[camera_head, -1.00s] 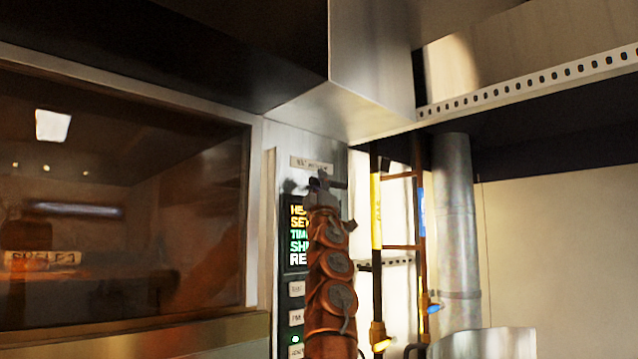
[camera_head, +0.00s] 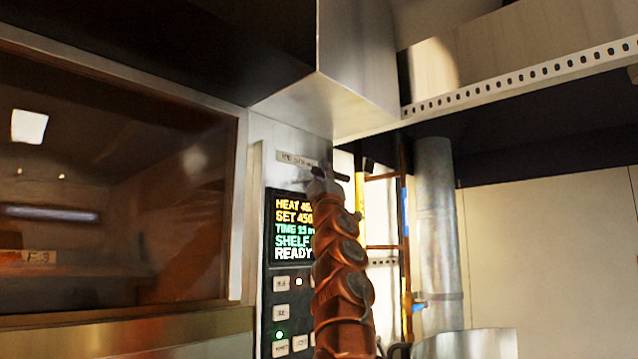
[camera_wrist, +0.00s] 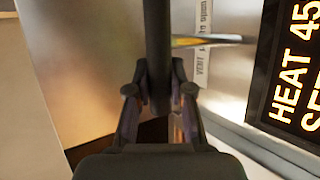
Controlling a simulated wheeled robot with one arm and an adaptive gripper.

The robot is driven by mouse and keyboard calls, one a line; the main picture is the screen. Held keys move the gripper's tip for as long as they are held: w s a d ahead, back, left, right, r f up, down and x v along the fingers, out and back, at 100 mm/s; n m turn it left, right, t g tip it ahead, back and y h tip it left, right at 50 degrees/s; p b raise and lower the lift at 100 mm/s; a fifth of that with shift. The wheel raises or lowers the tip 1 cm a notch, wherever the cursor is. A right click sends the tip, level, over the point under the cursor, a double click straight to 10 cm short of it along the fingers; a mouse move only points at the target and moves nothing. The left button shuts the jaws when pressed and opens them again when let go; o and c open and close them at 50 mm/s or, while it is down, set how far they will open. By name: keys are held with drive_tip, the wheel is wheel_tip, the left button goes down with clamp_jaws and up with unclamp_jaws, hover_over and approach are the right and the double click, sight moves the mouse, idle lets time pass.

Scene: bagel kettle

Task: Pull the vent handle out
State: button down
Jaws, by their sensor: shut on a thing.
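The vent handle (camera_wrist: 157,35) is a dark upright bar in the wrist view. A bare metal rod (camera_wrist: 208,40) runs from it to the steel panel beside a label (camera_wrist: 202,48) reading VENT. My gripper (camera_wrist: 159,85) is shut around the bar, one finger on each side. In the head view my gripper (camera_head: 322,182) is at the upper part of the oven's control panel, just below the label plate (camera_head: 296,161). A short dark end of the handle (camera_head: 341,178) sticks out to its right; my wrist hides the rest.
A lit display (camera_head: 290,228) and buttons (camera_head: 281,312) are left of my arm. The oven window (camera_head: 110,210) is further left. A steel hood (camera_head: 345,95) hangs above. A ladder-like rack (camera_head: 403,220) and a grey pipe (camera_head: 437,220) stand to the right.

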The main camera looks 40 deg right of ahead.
drive_tip(key=shift+s+d, duration=0.2)
drive_tip(key=shift+s, duration=0.35)
drive_tip(key=shift+f, duration=0.1)
drive_tip(key=c, duration=1)
unclamp_jaws()
drive_tip(key=shift+s, duration=0.15)
drive_tip(key=shift+a, duration=0.1)
